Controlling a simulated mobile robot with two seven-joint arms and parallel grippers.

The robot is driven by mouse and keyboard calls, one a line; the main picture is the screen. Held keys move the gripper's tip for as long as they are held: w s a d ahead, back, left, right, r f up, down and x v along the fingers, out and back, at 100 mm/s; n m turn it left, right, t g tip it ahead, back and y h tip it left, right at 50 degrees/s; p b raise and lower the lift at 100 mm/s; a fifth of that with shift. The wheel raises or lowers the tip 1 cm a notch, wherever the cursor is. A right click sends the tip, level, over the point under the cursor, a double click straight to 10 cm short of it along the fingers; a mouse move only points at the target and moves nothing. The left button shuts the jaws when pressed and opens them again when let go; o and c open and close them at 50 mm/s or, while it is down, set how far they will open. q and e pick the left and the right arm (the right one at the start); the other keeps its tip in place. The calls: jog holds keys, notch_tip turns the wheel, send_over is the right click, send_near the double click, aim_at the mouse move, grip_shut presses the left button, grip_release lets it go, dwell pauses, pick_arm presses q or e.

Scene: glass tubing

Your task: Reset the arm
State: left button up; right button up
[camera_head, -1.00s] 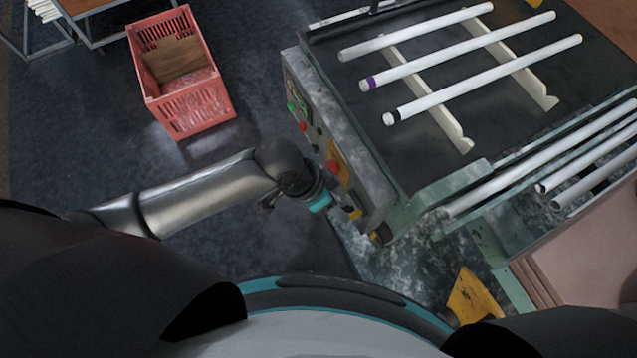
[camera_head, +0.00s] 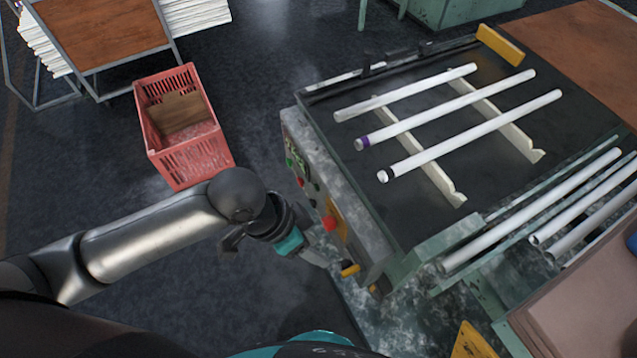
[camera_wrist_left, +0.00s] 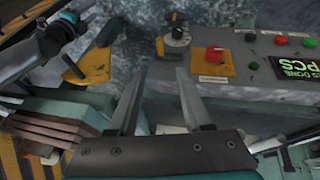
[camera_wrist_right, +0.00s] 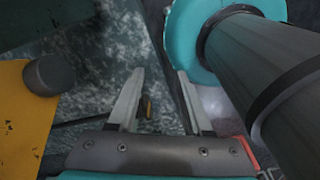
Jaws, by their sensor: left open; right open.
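My left arm comes in from the left in the head view, with its gripper (camera_head: 312,257) beside the machine's control panel (camera_head: 318,195). In the left wrist view the left gripper (camera_wrist_left: 160,100) has its two fingers apart with nothing between them, in front of the panel's red button (camera_wrist_left: 214,53). My right gripper is outside the head view. In the right wrist view the right gripper (camera_wrist_right: 158,100) is open and empty, near a mottled machine surface (camera_wrist_right: 100,50). A teal and grey part of my own body stands close on its right.
Several white glass tubes (camera_head: 445,115) lie on white rails on the machine's black top, with more on a lower rack (camera_head: 540,205) at the right. A red crate (camera_head: 190,155) stands on the floor left of the machine. Dark floor (camera_head: 250,60) is clear between and behind them.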

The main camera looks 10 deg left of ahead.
pick_arm(q)
jog(key=w+a+f+n+t+y+b, duration=0.1)
jog(key=w+a+f+n+b, duration=0.2)
jog(key=f, duration=0.5)
jog(key=w+a+f+n+t+b, duration=0.15)
jog(key=w+f, duration=0.25)
jog(key=f, duration=0.4)
jog(key=s+a+f+n+y+b, duration=0.1)
jog(key=a+f, duration=0.2)
jog(key=f, duration=0.3)
jog(key=s+a+f+n+y+b, duration=0.1)
jog(key=s+a+f, duration=0.1)
jog(key=a+f, duration=0.3)
jog(key=s+f+g+y+b, duration=0.1)
jog(key=s+f+b, duration=0.1)
jog(key=s+f, duration=0.7)
jog(key=s+a+f+n+g+y+b, duration=0.1)
jog(key=s+f+b, duration=0.2)
jog(key=s+f, duration=0.7)
jog(key=s, duration=0.7)
jog(key=shift+a+f, duration=0.15)
jog(key=shift+a, duration=0.15)
jog(key=shift+n+g, duration=0.25)
